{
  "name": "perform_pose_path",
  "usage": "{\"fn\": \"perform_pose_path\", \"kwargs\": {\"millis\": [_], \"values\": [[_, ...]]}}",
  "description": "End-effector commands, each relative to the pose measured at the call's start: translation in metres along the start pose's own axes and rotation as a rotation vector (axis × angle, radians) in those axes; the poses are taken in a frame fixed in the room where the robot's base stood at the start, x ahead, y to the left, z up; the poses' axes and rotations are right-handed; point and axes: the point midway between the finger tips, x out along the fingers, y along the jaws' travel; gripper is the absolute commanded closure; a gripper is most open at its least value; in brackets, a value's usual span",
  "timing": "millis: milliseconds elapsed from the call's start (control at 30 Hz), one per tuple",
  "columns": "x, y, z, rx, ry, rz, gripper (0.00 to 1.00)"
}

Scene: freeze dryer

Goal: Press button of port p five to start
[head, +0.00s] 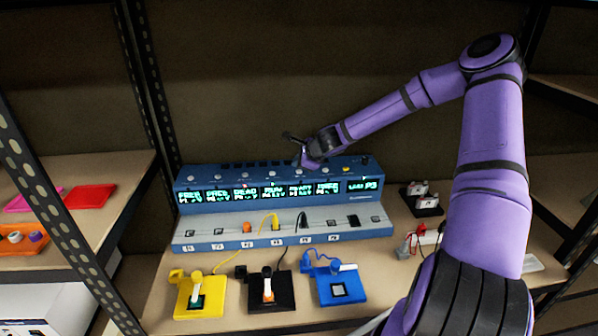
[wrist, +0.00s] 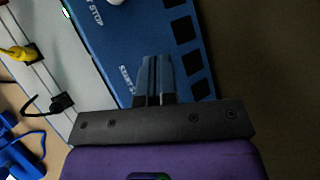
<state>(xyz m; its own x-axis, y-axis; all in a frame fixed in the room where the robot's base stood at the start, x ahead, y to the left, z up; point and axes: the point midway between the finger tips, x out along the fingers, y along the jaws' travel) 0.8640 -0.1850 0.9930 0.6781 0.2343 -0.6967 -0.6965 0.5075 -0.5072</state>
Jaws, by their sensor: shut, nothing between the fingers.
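The blue control unit (head: 216,205) stands on the shelf with lit green displays and a row of round buttons along its top. My gripper (head: 304,160) is over the top panel right of the middle, with shut, empty fingers. In the wrist view my fingertips (wrist: 155,65) lie over the blue panel beside a "START" label; the button there is hidden by the fingers. Contact cannot be told. A white button (wrist: 115,2) shows at the top edge. Below the displays, a black plug (head: 302,219) sits in the fifth port from the left, with a yellow plug (head: 275,223) to its left.
Yellow (head: 200,303), black (head: 283,297) and blue (head: 349,291) stands sit in front of the unit. A black rack (head: 424,206) is at its right. Shelf posts (head: 150,85) flank the space. The air above the unit's left half is clear.

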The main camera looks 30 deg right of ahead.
Motion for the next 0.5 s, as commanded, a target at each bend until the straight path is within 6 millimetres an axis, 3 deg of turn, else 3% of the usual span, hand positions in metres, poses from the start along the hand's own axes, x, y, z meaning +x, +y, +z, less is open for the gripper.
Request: {"fn": "perform_pose_path", "kwargs": {"millis": [500], "values": [[0.0053, 0.0041, -0.0039, 0.001, 0.0, 0.001, 1.0]]}}
